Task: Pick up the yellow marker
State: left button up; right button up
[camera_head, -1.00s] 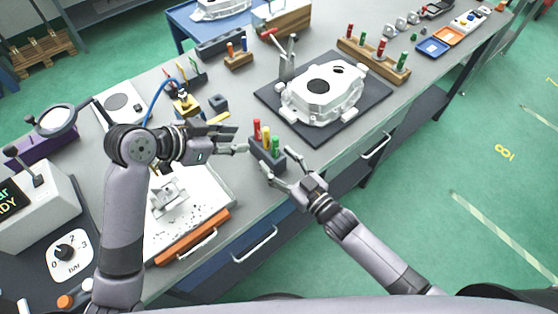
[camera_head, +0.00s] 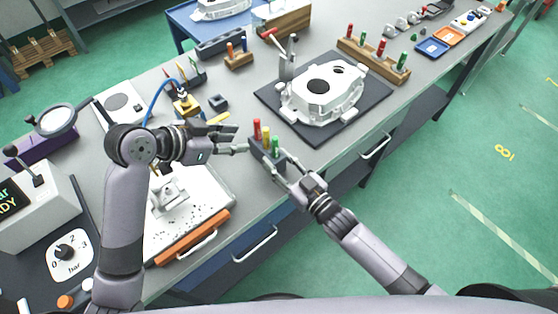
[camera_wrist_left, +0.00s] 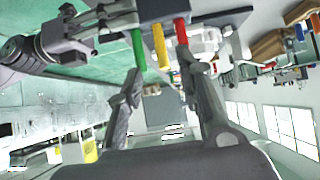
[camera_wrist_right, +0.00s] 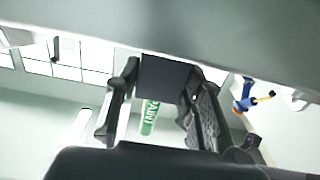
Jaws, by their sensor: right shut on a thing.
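The yellow marker (camera_head: 266,139) stands in a dark holder block (camera_head: 265,157) between a red marker (camera_head: 257,128) and a green marker (camera_head: 275,147). In the left wrist view, the yellow marker (camera_wrist_left: 161,46) shows between the green and red ones, ahead of the fingers. My left gripper (camera_head: 241,141) is open and empty, just left of the markers and apart from the yellow one. My right gripper (camera_head: 274,166) is shut on the holder block.
A white casting (camera_head: 322,95) lies on a dark mat (camera_head: 350,125) right of the holder. A tray with an orange front edge (camera_head: 192,238) lies below my left gripper. A wooden rack (camera_head: 375,62) with several markers stands at the back right. The bench edge is close by the holder.

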aim_at(263, 149)
pick_arm(q)
jog(key=shift+n, duration=0.4)
jog(key=c, duration=0.3)
jog(key=n, duration=0.3)
jog(key=shift+s+f, duration=0.1)
jog(key=shift+s, duration=0.05)
jog(key=shift+c, duration=0.3)
jog(key=w+d+f+n+h, duration=0.1)
jog(key=d+f+n, duration=0.1)
jog(key=n, duration=0.8)
jog(key=w+d+f+n+t, duration=0.1)
jog(key=w+d+n, duration=0.1)
jog(key=n, duration=0.9)
jog(key=w+d+f+n+h, duration=0.1)
jog(key=w+d+f+n, duration=0.1)
jog(key=n, duration=0.9)
jog(key=shift+d+f+t+h, duration=0.25)
jog(key=shift+f+t+h, duration=0.05)
jog(key=shift+f+t, duration=0.1)
